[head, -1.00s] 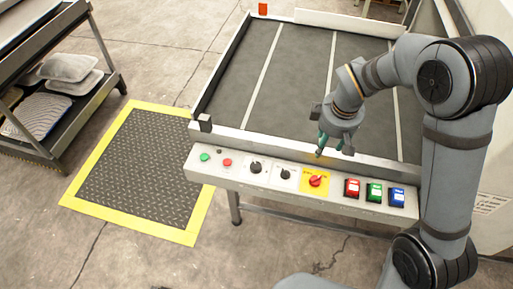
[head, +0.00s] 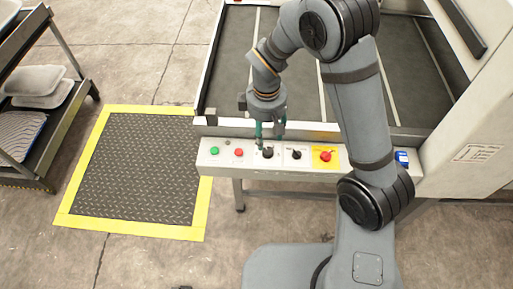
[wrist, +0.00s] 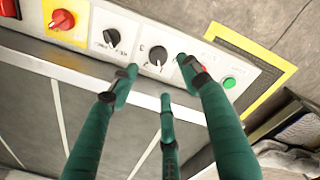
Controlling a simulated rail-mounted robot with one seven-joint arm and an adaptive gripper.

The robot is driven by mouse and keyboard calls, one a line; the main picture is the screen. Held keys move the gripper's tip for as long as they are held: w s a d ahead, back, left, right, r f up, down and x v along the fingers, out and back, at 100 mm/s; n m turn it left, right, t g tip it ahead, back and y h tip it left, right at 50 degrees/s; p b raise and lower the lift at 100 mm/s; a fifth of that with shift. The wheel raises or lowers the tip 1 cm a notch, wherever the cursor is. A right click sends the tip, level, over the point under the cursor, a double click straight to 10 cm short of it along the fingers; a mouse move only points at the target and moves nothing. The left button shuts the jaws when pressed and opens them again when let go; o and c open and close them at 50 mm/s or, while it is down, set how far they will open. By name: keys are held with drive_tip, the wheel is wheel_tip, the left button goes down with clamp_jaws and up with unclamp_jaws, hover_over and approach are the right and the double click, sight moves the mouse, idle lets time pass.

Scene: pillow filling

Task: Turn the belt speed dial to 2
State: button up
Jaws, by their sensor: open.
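Two black dials sit on the control panel in the head view: one next to the red button (head: 267,153) and one next to the yellow plate (head: 296,154). They also show in the wrist view, at the middle (wrist: 157,56) and left of it (wrist: 111,38). My gripper (head: 270,138), with green fingers, is open and empty. It hovers just above the dial beside the red button. In the wrist view its fingertips (wrist: 158,75) are spread around that dial, apparently not touching it.
The panel (head: 210,165) also carries a green button (head: 215,151), a red button (head: 238,152) and a red switch (head: 325,156) on yellow. A blue button (head: 402,157) shows beside my arm. The grey conveyor belt (head: 300,80) lies behind; a rack stands far left.

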sight(268, 150)
drive_tip(key=f, duration=0.8)
drive_tip(key=shift+w+d+f, duration=0.2)
drive_tip(key=shift+d, duration=0.1)
drive_tip(key=shift+c, duration=0.4)
drive_tip(key=c, duration=1.1)
